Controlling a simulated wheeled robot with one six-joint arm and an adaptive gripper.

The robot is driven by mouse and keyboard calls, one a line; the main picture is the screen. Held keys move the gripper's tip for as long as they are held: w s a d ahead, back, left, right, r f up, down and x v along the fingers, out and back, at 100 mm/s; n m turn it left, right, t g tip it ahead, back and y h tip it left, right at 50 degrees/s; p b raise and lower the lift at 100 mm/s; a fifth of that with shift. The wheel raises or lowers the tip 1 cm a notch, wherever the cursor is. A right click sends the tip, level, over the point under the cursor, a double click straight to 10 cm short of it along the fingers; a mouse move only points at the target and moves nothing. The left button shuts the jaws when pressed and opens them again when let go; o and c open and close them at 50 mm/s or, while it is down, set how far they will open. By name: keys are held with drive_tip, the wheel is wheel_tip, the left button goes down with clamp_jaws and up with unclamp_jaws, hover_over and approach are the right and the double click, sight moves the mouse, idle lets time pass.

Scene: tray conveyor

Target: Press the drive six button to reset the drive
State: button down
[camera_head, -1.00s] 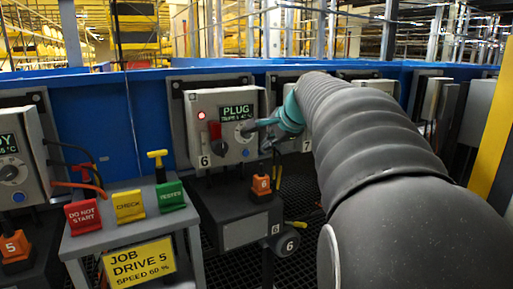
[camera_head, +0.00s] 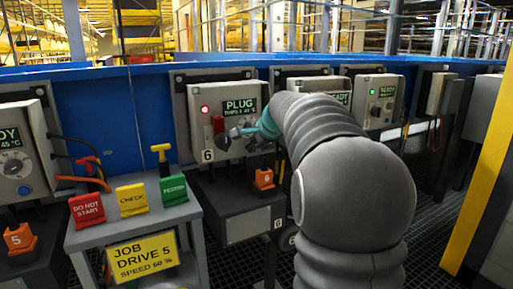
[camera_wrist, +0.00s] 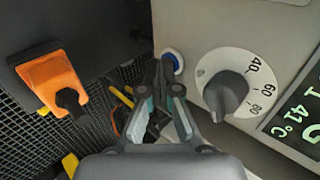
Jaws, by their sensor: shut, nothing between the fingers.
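The blue button (camera_wrist: 173,60) shows in the wrist view, left of the temperature dial (camera_wrist: 228,92). My gripper (camera_wrist: 165,72) is shut and empty, its tips just below the button and overlapping its lower edge in the picture. I cannot tell whether they touch it. In the head view my gripper (camera_head: 246,133) is in front of the box and hides the button.
An orange plug marked 6 (camera_head: 264,179) sits below the box; it also shows in the wrist view (camera_wrist: 50,82). Drive five (camera_head: 15,165) stands far left.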

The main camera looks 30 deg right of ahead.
drive_tip(key=shift+w, duration=0.1)
drive_tip(key=shift+w+r+p, duration=0.1)
drive_tip(key=shift+w+p, duration=0.6)
drive_tip(key=shift+w, duration=0.05)
drive_tip(key=shift+a, duration=0.1)
drive_tip(key=s+f+v, duration=0.2)
drive_tip(key=v, duration=1.1)
drive_tip(key=shift+b, duration=0.4)
